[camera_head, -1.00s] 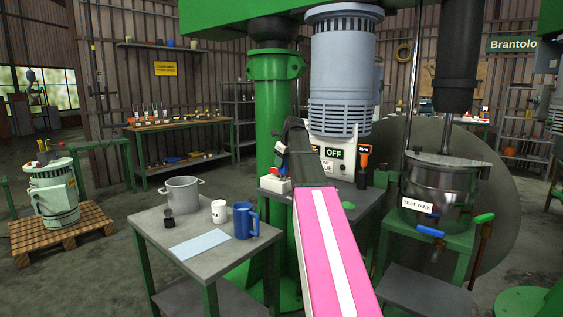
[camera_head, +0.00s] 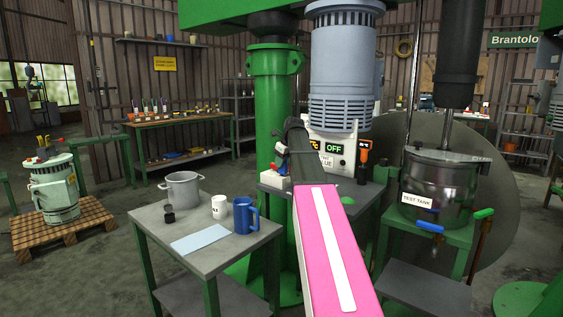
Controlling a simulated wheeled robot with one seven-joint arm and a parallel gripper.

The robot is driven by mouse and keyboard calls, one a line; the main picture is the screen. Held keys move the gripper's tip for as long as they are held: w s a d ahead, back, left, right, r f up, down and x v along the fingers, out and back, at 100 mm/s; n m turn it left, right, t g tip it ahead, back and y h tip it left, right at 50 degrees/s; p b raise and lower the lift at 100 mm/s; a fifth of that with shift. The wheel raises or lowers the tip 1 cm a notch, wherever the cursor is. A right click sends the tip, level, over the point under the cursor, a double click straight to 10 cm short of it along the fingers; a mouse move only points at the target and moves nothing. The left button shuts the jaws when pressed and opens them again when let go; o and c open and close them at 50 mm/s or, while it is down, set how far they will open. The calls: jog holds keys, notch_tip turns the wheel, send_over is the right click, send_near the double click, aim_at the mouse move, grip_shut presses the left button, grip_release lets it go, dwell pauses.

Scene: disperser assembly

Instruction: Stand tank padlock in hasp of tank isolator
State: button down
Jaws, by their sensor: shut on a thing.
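My gripper (camera_head: 281,156) is small and partly hidden behind my dark wrist, at the left edge of the control panel (camera_head: 335,150). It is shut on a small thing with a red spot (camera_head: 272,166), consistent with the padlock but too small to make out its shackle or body. The panel bears an OFF sign and, at its right, an orange-and-black handle (camera_head: 364,150). A second orange part beside the sign is partly hidden by my arm. I cannot tell which part is the tank isolator, and no hasp can be made out.
The panel stands on a grey table beside the green column (camera_head: 271,110). The test tank (camera_head: 440,185) stands to the right. A nearer table (camera_head: 215,255) holds a pot (camera_head: 181,190), a white mug (camera_head: 219,207) and a blue mug (camera_head: 244,215).

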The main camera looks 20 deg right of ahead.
jog(key=shift+f, duration=0.1)
dwell(0.3)
jog(key=shift+r, duration=1.5)
jog(key=shift+f, duration=1.55)
dwell(0.5)
jog(key=c, duration=0.9)
grip_release()
jog(key=shift+r, duration=0.1)
jog(key=v, duration=1)
jog(key=shift+s+d+r, duration=0.1)
jog(key=shift+s+r, duration=0.1)
jog(key=shift+r, duration=0.1)
